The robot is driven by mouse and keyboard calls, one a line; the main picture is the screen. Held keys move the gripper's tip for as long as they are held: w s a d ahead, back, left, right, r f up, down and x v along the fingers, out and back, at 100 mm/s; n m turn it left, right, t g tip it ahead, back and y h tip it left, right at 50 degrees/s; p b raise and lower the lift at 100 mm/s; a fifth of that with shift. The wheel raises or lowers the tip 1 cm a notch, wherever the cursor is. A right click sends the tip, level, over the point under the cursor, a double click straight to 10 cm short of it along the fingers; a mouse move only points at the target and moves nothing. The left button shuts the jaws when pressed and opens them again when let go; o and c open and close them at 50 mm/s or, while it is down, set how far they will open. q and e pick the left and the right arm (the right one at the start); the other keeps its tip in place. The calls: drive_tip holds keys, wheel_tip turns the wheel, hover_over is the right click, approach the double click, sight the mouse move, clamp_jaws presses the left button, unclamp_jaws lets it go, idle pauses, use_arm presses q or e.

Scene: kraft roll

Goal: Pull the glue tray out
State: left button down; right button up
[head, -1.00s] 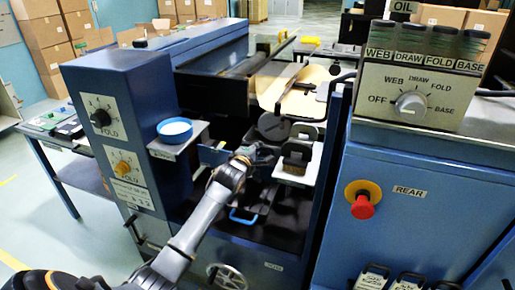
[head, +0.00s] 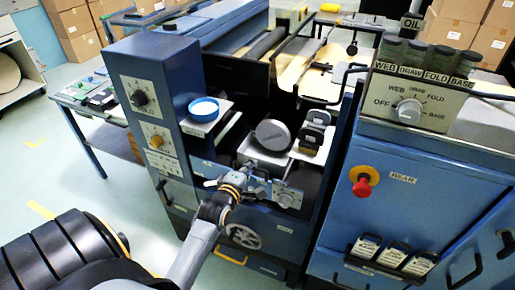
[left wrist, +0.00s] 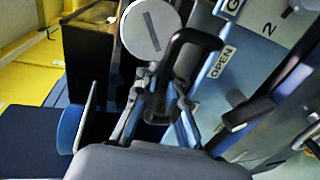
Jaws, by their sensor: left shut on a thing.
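My left gripper (head: 242,178) reaches in from the lower left to the front of the blue machine and is shut on a black handle. In the left wrist view the gripper (left wrist: 165,82) has its fingers on this black U-shaped handle (left wrist: 205,40). The handle is by a light blue-grey panel (left wrist: 245,48) marked "OPEN" and "2"; I take this for the glue tray front. In the head view the front panel (head: 289,188) carries a knob. How far the tray is out is hard to tell. My right gripper is not in view.
A grey round disc (head: 272,135) and black-handled blocks (head: 314,130) are just behind the panel. A blue-rimmed dish (head: 204,109) sits on a shelf to the left. The control cabinet (head: 400,190) with a red button stands at the right.

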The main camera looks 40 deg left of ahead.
use_arm(q)
drive_tip(key=shift+s+d, duration=0.15)
drive_tip(key=shift+s, duration=0.55)
drive_tip(key=c, duration=1.4)
unclamp_jaws()
drive_tip(key=v, duration=1.2)
drive_tip(key=shift+r, duration=0.1)
